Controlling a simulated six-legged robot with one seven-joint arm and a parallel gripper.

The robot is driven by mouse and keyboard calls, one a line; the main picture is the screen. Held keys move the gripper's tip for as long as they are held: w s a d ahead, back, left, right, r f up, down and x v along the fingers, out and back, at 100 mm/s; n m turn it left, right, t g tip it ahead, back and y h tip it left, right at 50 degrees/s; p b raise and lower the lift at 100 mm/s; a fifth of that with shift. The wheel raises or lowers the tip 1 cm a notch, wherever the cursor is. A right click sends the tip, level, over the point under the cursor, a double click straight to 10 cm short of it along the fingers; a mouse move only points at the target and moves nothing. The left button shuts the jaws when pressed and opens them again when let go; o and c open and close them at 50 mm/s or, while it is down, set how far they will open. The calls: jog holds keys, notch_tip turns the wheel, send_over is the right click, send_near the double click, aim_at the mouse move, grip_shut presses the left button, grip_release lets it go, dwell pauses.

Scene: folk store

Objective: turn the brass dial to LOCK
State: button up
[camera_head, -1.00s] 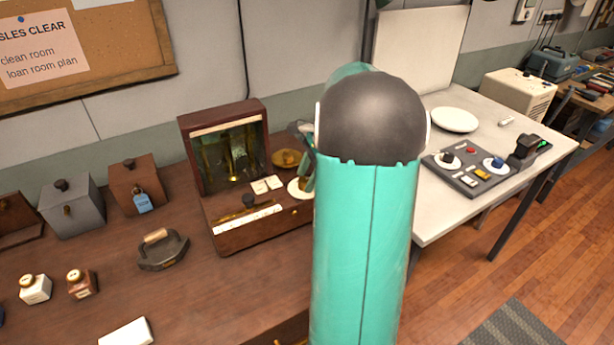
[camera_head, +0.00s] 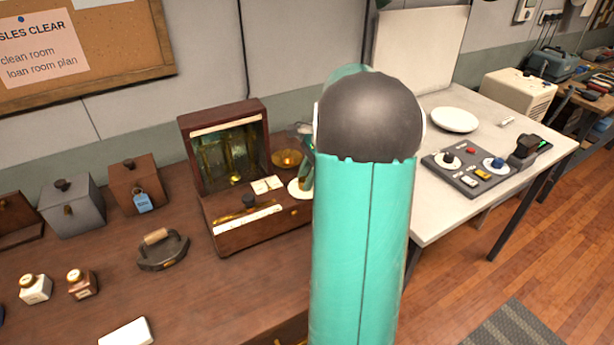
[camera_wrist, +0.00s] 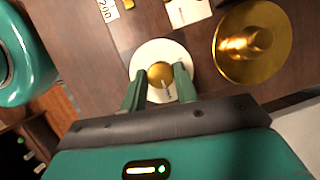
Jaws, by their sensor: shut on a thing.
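The brass dial (camera_wrist: 160,74) is a round knob at the middle of a white disc (camera_wrist: 164,47) in the wrist view. My gripper (camera_wrist: 160,80) has one green finger on each side of the dial and is shut on it. In the head view the white disc (camera_head: 297,187) shows at the right end of a wooden box (camera_head: 228,236) with a raised lid. My arm and fingers hide the dial there. I cannot read any LOCK mark or tell which way the dial points.
A black knob (camera_head: 249,201) stands on the box. A handled iron (camera_head: 163,251) sits left of the box.

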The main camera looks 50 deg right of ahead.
jog(key=n+g, duration=0.1)
jog(key=n, duration=0.3)
jog(key=shift+w+d+n+g+y, duration=0.1)
jog(key=shift+w+n+g+y, duration=0.1)
jog(key=shift+n+g+y, duration=0.15)
jog(key=n+g, duration=0.1)
jog(key=n, duration=0.2)
jog(key=shift+w+n+g, duration=0.1)
jog(key=shift+n+g, duration=0.15)
jog(key=shift+g, duration=0.1)
jog(key=n, duration=0.2)
jog(key=n+g, duration=0.1)
jog(key=n, duration=0.1)
jog(key=shift+w+n+g, duration=0.1)
jog(key=shift+n+g, duration=0.2)
jog(key=shift+w+n+g+h, duration=0.1)
jog(key=shift+n+g+h, duration=0.3)
jog(key=shift+n, duration=0.65)
jog(key=shift+n+g+h, duration=0.2)
jog(key=shift+n+h, duration=0.35)
jog(key=shift+n, duration=0.5)
jog(key=o, duration=1)
jog(key=shift+r, duration=0.1)
